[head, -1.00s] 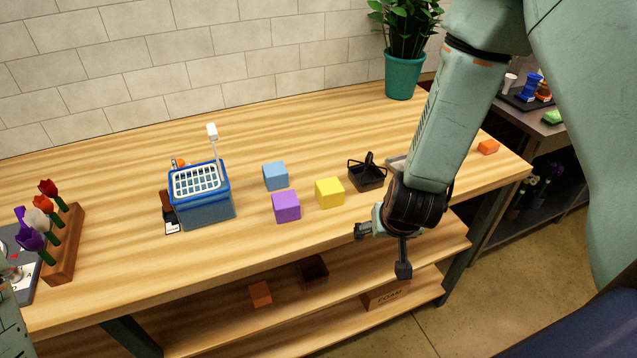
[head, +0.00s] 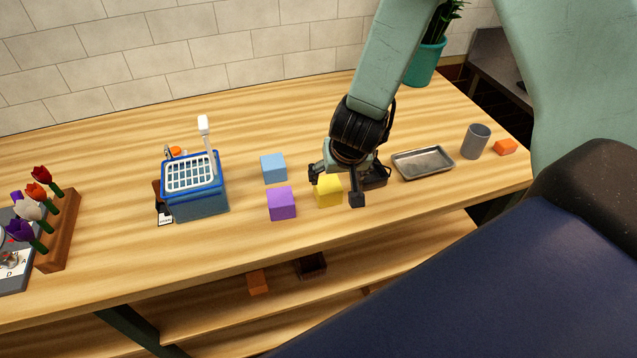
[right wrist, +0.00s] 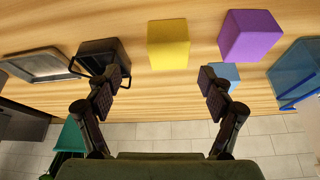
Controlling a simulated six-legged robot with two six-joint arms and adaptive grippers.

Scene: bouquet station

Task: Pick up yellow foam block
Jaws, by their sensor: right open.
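The yellow foam block (head: 328,191) sits on the wooden table between the purple block and the black basket. It also shows in the right wrist view (right wrist: 168,45), at the top, beyond the fingertips. My right gripper (head: 336,186) is open and empty, above and beside the yellow block in the head view. In the right wrist view its two fingers (right wrist: 164,78) are spread wide, with the yellow block a little ahead of the gap. My left gripper is not in view.
A purple block (head: 281,203) and a light blue block (head: 273,168) lie left of the yellow one. A black basket (right wrist: 101,54) stands close on its other side. A metal tray (head: 423,163), grey cup (head: 475,142) and blue basket (head: 196,197) are farther off.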

